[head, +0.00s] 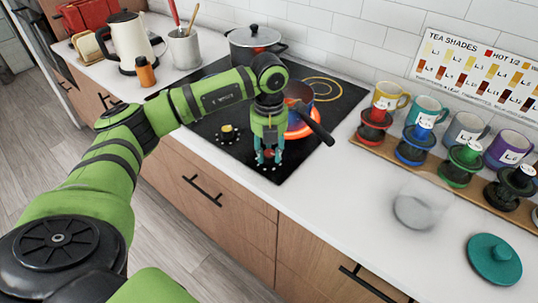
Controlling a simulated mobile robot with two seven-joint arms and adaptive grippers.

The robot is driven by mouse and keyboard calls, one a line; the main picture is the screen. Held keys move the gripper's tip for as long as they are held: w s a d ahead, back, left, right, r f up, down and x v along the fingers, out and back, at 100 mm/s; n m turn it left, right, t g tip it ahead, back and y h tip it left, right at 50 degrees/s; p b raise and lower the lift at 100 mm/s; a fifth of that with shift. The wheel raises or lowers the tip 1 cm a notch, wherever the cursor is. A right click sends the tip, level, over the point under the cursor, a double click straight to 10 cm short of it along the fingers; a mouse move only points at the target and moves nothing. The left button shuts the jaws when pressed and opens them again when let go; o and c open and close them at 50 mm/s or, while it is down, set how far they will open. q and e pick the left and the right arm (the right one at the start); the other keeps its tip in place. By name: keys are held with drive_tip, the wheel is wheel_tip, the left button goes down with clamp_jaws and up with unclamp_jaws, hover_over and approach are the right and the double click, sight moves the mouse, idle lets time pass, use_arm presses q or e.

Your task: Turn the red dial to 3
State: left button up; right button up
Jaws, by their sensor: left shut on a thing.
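My left gripper (268,157) points down over the front edge of the black cooktop (203,134). Its teal fingers are closed around a small red dial (268,154), of which only a bit shows between them. Small white marks lie on the cooktop around the fingertips, too small to read, so I cannot tell the dial's setting. A burner behind the gripper glows orange (302,131) under a dark pan (299,92). My right gripper is out of view.
The pan's handle (319,126) sticks out just right of my gripper. A lidded pot (255,46) stands at the back. A yellow knob-like item (227,129) sits left. Mugs, coloured drippers, a glass bowl (416,210) and a teal lid (494,257) are on the right counter.

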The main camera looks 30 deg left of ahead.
sight(269, 153)
use_arm(q)
drive_tip(key=m, duration=0.1)
drive_tip(key=m+b, duration=0.1)
drive_tip(key=m, duration=0.1)
drive_tip(key=m+b, duration=0.1)
drive_tip(key=shift+s+f+m, duration=0.1)
drive_tip(key=shift+f+m, duration=0.15)
drive_tip(key=shift+m, duration=0.05)
drive_tip(key=shift+m+b, duration=0.7)
drive_tip(key=shift+m, duration=0.9)
drive_tip(key=shift+r+m, duration=0.1)
drive_tip(key=shift+m, duration=0.2)
drive_tip(key=o, duration=1.1)
drive_tip(key=shift+o, duration=0.2)
drive_tip(key=shift+r, duration=0.1)
drive_tip(key=shift+r, duration=0.2)
wheel_tip(269, 153, up, 12)
drive_tip(key=shift+f, duration=0.25)
